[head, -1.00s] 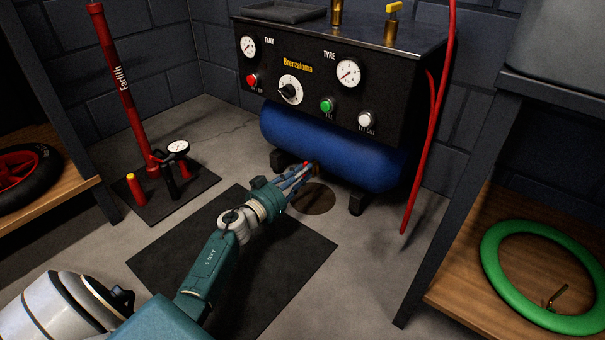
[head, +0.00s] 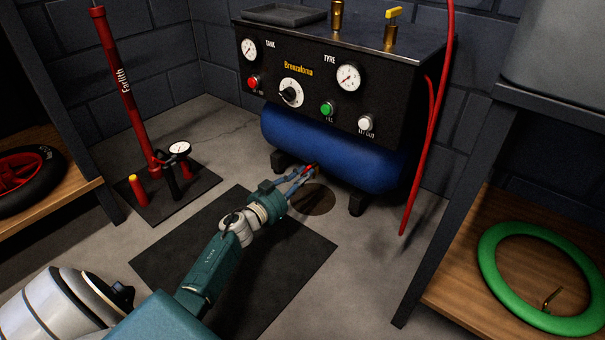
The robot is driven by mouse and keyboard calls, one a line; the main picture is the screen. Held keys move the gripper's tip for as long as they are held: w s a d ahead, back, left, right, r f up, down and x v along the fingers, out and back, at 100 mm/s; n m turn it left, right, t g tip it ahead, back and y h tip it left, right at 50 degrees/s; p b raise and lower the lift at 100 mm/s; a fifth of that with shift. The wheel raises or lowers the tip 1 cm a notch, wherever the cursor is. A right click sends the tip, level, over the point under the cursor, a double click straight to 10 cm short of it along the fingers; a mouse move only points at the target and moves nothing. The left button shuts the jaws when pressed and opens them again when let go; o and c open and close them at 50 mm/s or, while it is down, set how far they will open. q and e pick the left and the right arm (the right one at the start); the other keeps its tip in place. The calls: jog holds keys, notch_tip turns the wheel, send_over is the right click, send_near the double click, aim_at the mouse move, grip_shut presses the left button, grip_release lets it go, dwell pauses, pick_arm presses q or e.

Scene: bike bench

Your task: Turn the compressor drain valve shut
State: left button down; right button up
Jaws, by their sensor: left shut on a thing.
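The compressor has a black control panel (head: 318,86) above a blue tank (head: 330,150). The red handle of the drain valve (head: 311,168) shows low under the front of the tank. My left gripper (head: 308,172) reaches in from the lower left and is shut on this red handle. The fingers hide most of the valve, so how far it is turned cannot be told. My right gripper is not in view.
A dark round patch (head: 317,199) lies on the floor below the valve. A red hose (head: 421,165) hangs at the compressor's right. A red floor pump (head: 122,90) stands at left. A wooden shelf with a green tyre (head: 490,262) is at right.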

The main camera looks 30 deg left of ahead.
pick_arm(q)
jog(key=m, duration=0.4)
jog(key=m+b, duration=0.1)
jog(key=m, duration=0.3)
jog(key=f+m, duration=0.1)
jog(key=m, duration=0.3)
jog(key=shift+m, duration=0.3)
dwell(0.4)
jog(key=c, duration=1.7)
grip_release()
jog(key=shift+o, duration=0.2)
jog(key=s+a, duration=0.1)
jog(key=s, duration=1.1)
